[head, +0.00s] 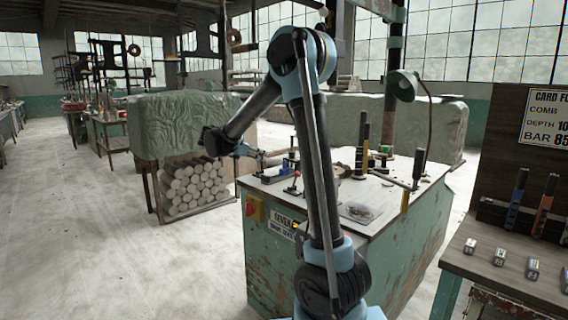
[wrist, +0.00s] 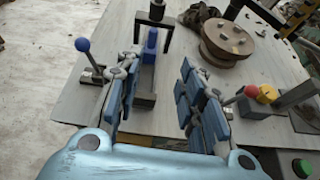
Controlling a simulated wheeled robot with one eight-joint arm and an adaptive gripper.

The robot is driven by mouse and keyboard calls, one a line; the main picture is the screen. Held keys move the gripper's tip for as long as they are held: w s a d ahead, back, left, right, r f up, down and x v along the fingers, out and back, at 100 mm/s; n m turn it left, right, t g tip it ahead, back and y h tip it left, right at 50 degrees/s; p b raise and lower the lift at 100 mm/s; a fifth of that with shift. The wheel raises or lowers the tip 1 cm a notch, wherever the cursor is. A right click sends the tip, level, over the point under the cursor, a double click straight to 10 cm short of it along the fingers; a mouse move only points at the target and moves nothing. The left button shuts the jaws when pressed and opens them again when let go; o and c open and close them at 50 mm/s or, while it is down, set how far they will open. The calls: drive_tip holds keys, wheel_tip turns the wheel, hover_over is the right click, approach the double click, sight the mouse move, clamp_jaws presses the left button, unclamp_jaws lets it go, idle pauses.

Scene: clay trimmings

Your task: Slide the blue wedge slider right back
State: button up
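The blue wedge slider (wrist: 151,45) is a small upright blue block on a narrow dark metal track (wrist: 145,100) in the wrist view. It sits near the far end of the visible track, below a black handle. My gripper (wrist: 157,68) is open, with its blue-padded fingers spread to either side of the track and nothing between the pads. The wedge appears beyond or level with the fingertips; I cannot tell the exact gap.
A blue-knobbed lever (wrist: 83,45) stands left of my fingers and a red-knobbed lever (wrist: 250,90) to the right. A brown round disc (wrist: 228,45) lies at the back right.

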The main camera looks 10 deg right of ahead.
sight(282, 169)
drive_tip(key=shift+n, duration=0.3)
drive_tip(key=x, duration=0.5)
drive_tip(key=w+x, duration=0.1)
drive_tip(key=x, duration=1.1)
drive_tip(key=shift+w+a+r, duration=0.15)
drive_tip(key=shift+w+a, duration=0.05)
drive_tip(key=shift+w, duration=0.15)
